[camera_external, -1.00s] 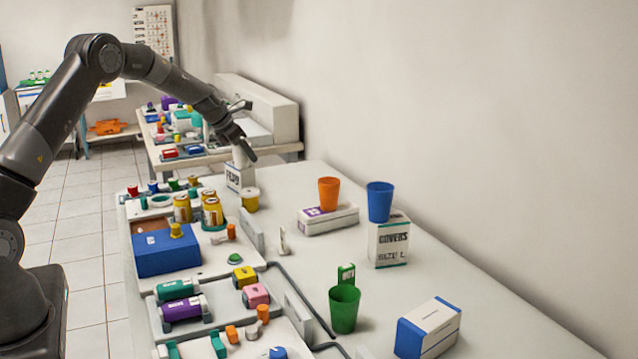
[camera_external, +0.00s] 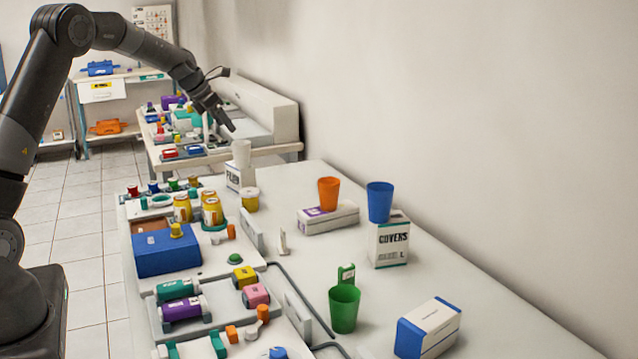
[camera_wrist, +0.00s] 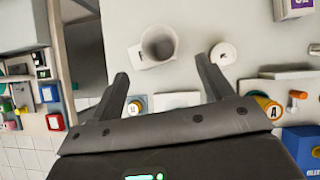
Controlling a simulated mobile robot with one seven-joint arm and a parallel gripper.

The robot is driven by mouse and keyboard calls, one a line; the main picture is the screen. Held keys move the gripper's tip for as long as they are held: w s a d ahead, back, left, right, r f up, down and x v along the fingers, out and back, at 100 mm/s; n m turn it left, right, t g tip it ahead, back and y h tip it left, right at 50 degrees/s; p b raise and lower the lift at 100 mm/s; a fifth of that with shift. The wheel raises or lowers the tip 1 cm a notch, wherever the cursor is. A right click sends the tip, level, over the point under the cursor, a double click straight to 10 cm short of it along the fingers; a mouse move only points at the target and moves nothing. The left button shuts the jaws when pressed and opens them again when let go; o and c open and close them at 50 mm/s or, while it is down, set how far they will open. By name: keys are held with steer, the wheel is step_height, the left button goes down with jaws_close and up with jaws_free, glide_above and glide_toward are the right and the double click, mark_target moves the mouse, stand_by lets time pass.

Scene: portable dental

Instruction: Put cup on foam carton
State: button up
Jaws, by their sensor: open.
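A white cup (camera_external: 241,152) stands upright on a small white carton (camera_external: 239,178) with blurred dark lettering, at the far end of the table. I cannot read whether this is the foam carton. My gripper (camera_external: 229,125) is open and empty, above and slightly left of the cup, apart from it. In the wrist view, the cup (camera_wrist: 160,44) shows its open mouth just beyond and between the spread fingertips of my gripper (camera_wrist: 163,70).
An orange cup (camera_external: 328,194) stands on a white-purple box (camera_external: 330,219). A blue cup (camera_external: 380,201) stands on a COVERS box (camera_external: 388,244). A green cup (camera_external: 344,309) and a yellow jar (camera_external: 250,200) stand on the table. Trays fill the left side.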

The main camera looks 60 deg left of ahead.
steer(key=s+d+r+m, duration=0.4)
steer(key=d+m, duration=0.2)
steer(key=d, duration=0.4)
steer(key=s+d+r+m+h, duration=0.1)
steer(key=s+d+r+m, duration=0.3)
steer(key=d+m, duration=0.5)
steer(key=s+d+r+m, duration=0.3)
steer(key=d+r+m, duration=0.15)
steer(key=d, duration=0.75)
steer(key=s+d+f+m, duration=0.2)
steer(key=s+d+m, duration=0.5)
steer(key=s+m, duration=0.2)
steer(key=s+d+f+m+g, duration=0.1)
steer(key=s+d+f+m, duration=0.1)
steer(key=s+d+m, duration=0.5)
steer(key=s+m, duration=0.2)
steer(key=s, duration=0.4)
steer(key=shift+d+f, duration=0.15)
steer(key=shift+f, duration=0.2)
